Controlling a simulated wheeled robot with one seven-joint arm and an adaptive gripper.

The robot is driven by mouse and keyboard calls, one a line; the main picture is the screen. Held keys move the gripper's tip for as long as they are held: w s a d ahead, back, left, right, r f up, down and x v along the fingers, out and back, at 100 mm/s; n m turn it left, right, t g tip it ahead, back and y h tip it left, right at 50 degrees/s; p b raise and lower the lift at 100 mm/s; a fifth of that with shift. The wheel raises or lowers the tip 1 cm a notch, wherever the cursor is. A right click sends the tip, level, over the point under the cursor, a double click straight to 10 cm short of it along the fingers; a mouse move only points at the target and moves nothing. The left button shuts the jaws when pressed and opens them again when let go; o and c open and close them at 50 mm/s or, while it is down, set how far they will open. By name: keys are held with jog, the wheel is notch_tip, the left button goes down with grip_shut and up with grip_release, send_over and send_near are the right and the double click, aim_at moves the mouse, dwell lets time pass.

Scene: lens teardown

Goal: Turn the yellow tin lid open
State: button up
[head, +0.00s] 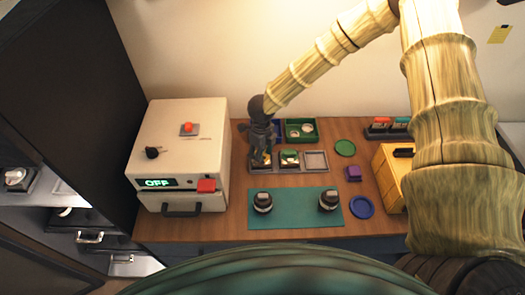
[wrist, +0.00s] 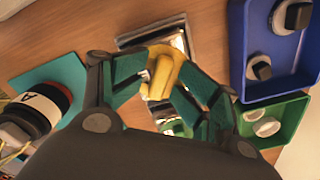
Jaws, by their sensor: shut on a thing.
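The yellow tin lid (wrist: 162,72) shows in the wrist view between the two fingertips of my gripper (wrist: 160,78). My gripper is shut on it, with one finger at each side. The lid stands over a grey square holder (wrist: 183,36) on the table. In the head view my gripper (head: 262,155) reaches down at the left end of a row of grey trays, and a bit of yellow shows between its fingers. The tin under the lid is mostly hidden by the fingers, and I cannot tell how far the lid is turned.
A green tray (head: 301,141) and a blue tray (wrist: 242,90) holding lens parts stand close behind. A teal mat (head: 295,221) with two dark lenses lies in front. A white box (head: 182,120) with an "OFF" display stands left. A purple block (head: 353,174) sits right.

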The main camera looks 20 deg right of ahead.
jog(key=shift+s+f+n+p, duration=0.15)
jog(key=shift+n+p, duration=0.2)
jog(key=shift+n, duration=0.45)
jog(key=shift+n+p, duration=0.4)
jog(key=shift+p, duration=0.05)
jog(key=shift+n, duration=0.4)
jog(key=n, duration=0.4)
jog(key=shift+c, duration=0.2)
jog(key=shift+w+r, duration=0.2)
jog(key=shift+r, duration=0.75)
jog(key=shift+c, duration=0.4)
jog(key=shift+r, duration=3.15)
